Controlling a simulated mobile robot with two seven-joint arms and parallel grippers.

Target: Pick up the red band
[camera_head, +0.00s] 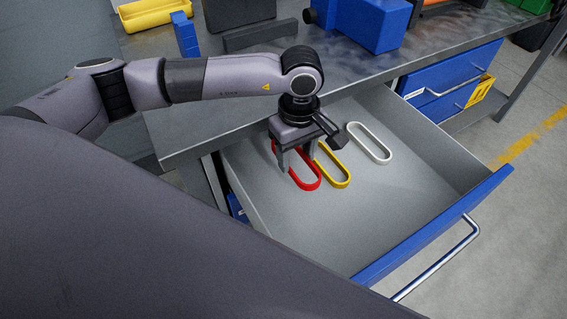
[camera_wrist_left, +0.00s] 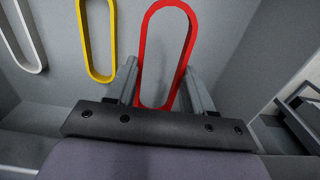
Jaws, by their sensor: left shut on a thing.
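The red band (camera_head: 307,181) is a long oval loop in the open drawer (camera_head: 340,222), the leftmost of the bands there in the head view. My left gripper (camera_head: 288,165) reaches down into the drawer and is shut on the red band near its rear end. In the left wrist view the red band (camera_wrist_left: 143,42) extends away between the two fingers (camera_wrist_left: 157,95). I cannot tell whether it is clear of the drawer floor. My right gripper is not in view.
A yellow band (camera_head: 345,182) lies just right of the red one, and a white band (camera_head: 381,157) lies farther right. Drawer walls and the blue front (camera_head: 440,225) surround them. The workbench top (camera_head: 215,110) carries a blue vise (camera_head: 372,24) and a yellow bin (camera_head: 160,12).

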